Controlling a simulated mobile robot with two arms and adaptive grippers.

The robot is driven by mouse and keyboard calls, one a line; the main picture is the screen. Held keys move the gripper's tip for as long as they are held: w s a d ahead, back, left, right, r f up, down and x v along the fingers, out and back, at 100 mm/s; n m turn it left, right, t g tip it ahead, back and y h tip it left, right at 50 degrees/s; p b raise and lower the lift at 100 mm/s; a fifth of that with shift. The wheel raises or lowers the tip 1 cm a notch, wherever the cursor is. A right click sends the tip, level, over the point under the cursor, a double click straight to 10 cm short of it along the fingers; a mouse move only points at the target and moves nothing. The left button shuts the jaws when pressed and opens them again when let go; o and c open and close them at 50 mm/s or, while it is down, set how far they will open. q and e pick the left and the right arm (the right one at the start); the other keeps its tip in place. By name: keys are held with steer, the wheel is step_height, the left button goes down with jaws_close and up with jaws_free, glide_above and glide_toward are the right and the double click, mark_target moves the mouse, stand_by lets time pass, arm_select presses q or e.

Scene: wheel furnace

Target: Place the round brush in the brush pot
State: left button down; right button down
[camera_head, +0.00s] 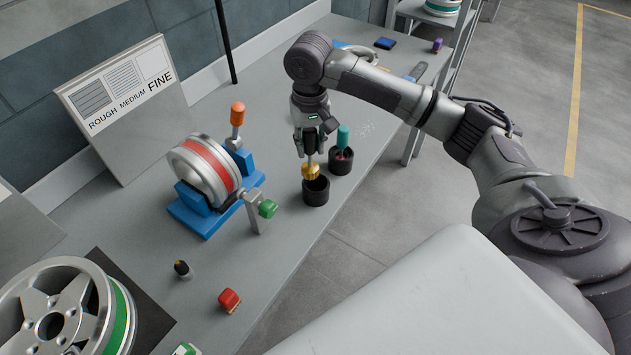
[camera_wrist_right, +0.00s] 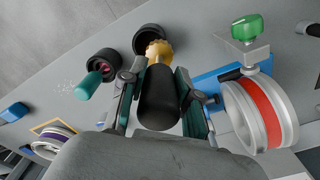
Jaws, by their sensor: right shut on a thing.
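My right gripper (camera_head: 311,139) is shut on the black handle of the round brush, whose gold bristle head (camera_head: 311,171) points down. In the right wrist view the black handle (camera_wrist_right: 158,98) sits between the fingers and the gold head (camera_wrist_right: 159,51) is beyond it. An empty-looking black pot (camera_head: 316,191) stands on the bench just below the gold head. In the wrist view this pot (camera_wrist_right: 149,38) lies partly behind the head. I cannot tell whether the head has entered its rim. A second black pot (camera_head: 341,162) beside it holds a teal-handled tool (camera_head: 343,138). My left gripper is not in view.
A wheel with a red band (camera_head: 206,172) sits on a blue stand (camera_head: 205,217) left of the pots, with a green knob (camera_head: 267,208). A red block (camera_head: 230,299) and a small dark, yellow-ended item (camera_head: 182,269) lie nearer. The bench front edge is close to the pots.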

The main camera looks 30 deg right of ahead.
mark_target(316, 163)
steer(key=shift+m, duration=0.3)
steer(key=f, duration=0.3)
steer(key=d+f+p, duration=0.1)
steer(key=f, duration=0.3)
steer(key=w+d+f, duration=0.1)
steer(key=f, duration=0.2)
steer(key=shift+d+f, duration=0.1)
steer(key=shift+f, duration=0.25)
steer(key=shift+s+p, duration=0.1)
steer(key=shift+p, duration=0.2)
steer(key=c, duration=0.8)
jaws_free()
steer(key=shift+f, duration=0.15)
step_height(316, 163, up, 12)
steer(key=shift+r+b, duration=0.15)
steer(key=shift+b, duration=0.55)
